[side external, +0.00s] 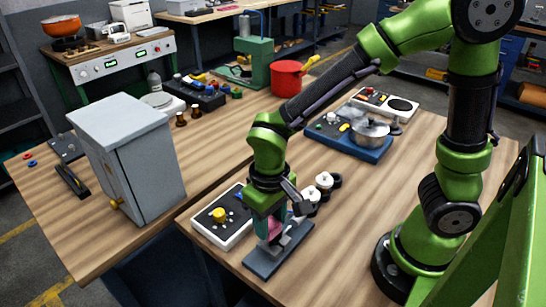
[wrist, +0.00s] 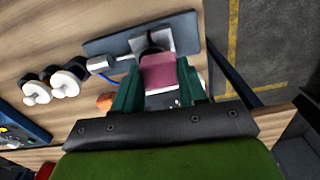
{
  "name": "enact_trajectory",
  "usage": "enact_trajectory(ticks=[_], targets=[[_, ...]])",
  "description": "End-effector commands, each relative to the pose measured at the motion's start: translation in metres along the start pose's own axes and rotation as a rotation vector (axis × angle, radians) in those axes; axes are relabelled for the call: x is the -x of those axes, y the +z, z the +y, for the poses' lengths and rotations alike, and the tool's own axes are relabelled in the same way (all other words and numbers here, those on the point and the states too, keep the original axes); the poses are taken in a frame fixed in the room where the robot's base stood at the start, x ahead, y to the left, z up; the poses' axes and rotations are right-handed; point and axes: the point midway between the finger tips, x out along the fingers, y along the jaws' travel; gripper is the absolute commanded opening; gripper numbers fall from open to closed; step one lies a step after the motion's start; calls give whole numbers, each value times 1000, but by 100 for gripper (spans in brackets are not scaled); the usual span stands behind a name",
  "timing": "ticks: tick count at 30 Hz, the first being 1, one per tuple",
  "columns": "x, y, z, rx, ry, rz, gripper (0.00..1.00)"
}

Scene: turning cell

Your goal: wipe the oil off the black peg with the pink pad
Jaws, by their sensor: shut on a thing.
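My gripper (wrist: 158,92) is shut on the pink pad (wrist: 158,72), which sits between its two green fingers. In the side view my gripper (side external: 268,220) points down over a dark blue-grey base plate (side external: 262,264) near the table's front edge. The pink pad (side external: 262,226) shows there as a small patch. In the wrist view a dark rounded piece, seemingly the black peg (wrist: 151,50), shows just past the pad, in front of a light grey block (wrist: 160,38) on the base plate (wrist: 97,46). The pad hides most of it; I cannot tell whether they touch. No oil is discernible.
A white-edged panel with a yellow knob (side external: 219,214) lies left of the plate. White-and-black spools (side external: 322,182) stand behind it. A blue tray (side external: 350,140) with a metal pot is farther back. A grey cabinet (side external: 130,155) stands left. The wood right of the plate is clear.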

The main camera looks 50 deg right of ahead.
Motion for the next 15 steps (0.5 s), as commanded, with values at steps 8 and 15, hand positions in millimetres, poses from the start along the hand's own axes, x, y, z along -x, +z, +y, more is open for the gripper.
enact_trajectory(ticks=[8, 15], targets=[[0, 9, 25, -3, 1, -1, 13], [28, 10, 27, -1, -1, 1, 13]])
